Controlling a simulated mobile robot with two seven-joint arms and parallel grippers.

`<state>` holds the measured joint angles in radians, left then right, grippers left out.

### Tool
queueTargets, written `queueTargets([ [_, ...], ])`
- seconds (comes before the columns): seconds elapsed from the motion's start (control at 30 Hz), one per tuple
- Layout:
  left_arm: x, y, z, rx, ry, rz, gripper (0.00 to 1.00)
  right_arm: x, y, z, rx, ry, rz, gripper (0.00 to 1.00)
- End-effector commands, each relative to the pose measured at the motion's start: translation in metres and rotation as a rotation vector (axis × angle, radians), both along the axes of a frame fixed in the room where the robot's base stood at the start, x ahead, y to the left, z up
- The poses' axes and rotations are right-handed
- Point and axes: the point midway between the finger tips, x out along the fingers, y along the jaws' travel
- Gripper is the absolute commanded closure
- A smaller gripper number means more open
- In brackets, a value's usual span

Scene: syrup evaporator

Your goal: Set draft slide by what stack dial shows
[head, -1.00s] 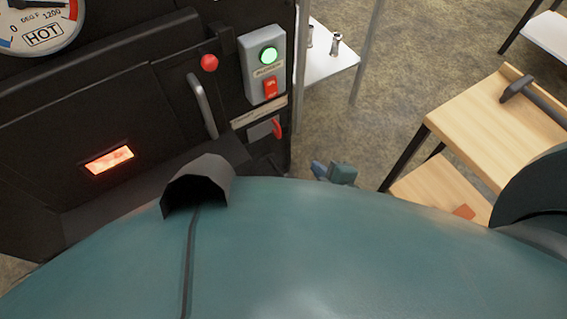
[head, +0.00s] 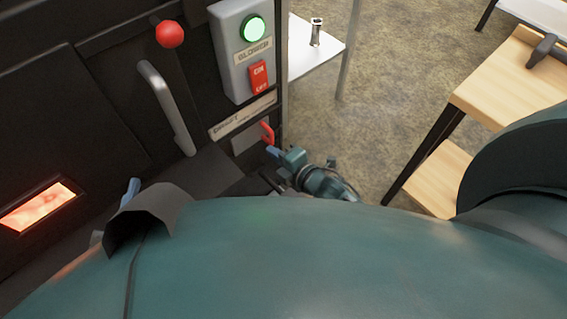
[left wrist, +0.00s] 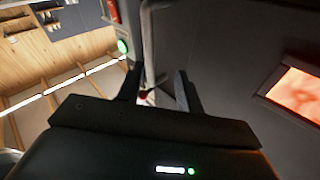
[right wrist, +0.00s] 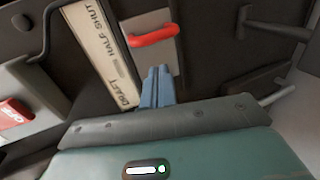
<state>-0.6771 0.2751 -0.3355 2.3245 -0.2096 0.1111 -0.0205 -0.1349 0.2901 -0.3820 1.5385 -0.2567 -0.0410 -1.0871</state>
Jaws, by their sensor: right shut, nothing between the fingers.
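The draft slide is a grey plate (right wrist: 170,58) with a red loop handle (head: 268,133); the handle also shows in the right wrist view (right wrist: 153,37). A pale label (right wrist: 103,52) beside it reads DRAFT and HALF SHUT. The stack dial is out of view.
A blower box (head: 240,55) with a lit green lamp and red switch is above the slide. A bar handle (head: 166,108), red knob (head: 170,33) and glowing window (head: 38,205) are on the black front. A wooden table (head: 510,85) stands right; floor between is clear.

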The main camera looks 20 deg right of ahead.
Motion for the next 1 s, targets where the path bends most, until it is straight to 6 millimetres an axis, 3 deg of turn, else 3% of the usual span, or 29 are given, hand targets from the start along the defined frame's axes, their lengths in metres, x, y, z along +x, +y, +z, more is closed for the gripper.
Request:
queueTargets([
  [0.2,0.004,-0.003,-0.003,-0.057,-0.001,-0.013,0.64,0.031,0.011,-0.013,0.001,-0.003,0.000,1.00],
  [0.43,0.004,-0.005,-0.003,-0.093,0.000,-0.026,0.64,0.054,0.020,-0.019,0.002,-0.002,0.000,1.00],
  [1.0,0.004,-0.006,0.000,-0.112,0.001,-0.032,0.64,0.065,0.023,-0.020,0.001,-0.002,-0.001,1.00],
])
